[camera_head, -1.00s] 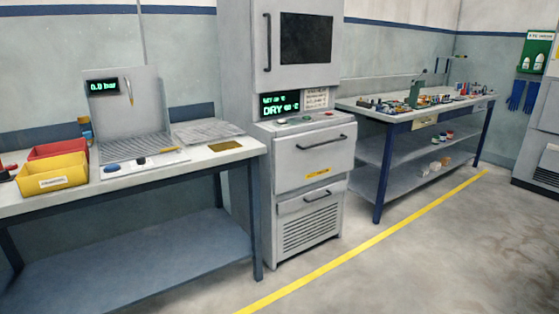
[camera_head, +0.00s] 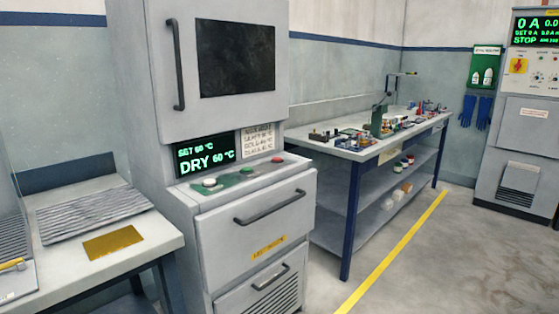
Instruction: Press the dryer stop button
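The dryer (camera_head: 225,130) is a tall grey cabinet at centre left, with a dark window in its upper door. Its green-lit display (camera_head: 206,156) reads SET 60 °C and DRY 60 °C. Below the display is a sloped ledge with small round buttons. A pale button (camera_head: 209,183) is at the left of the ledge, a green one (camera_head: 246,171) is in the middle, and a red one (camera_head: 277,159) is at the right. Their labels are too small to read. Neither of my grippers is in view.
A bench (camera_head: 150,236) with a ribbed grey mat (camera_head: 90,214) and a brass-coloured plate (camera_head: 112,243) stands left of the dryer. A cluttered workbench (camera_head: 350,154) stands to its right. Another cabinet (camera_head: 520,125) is at far right. Floor (camera_head: 460,270) at front right is clear.

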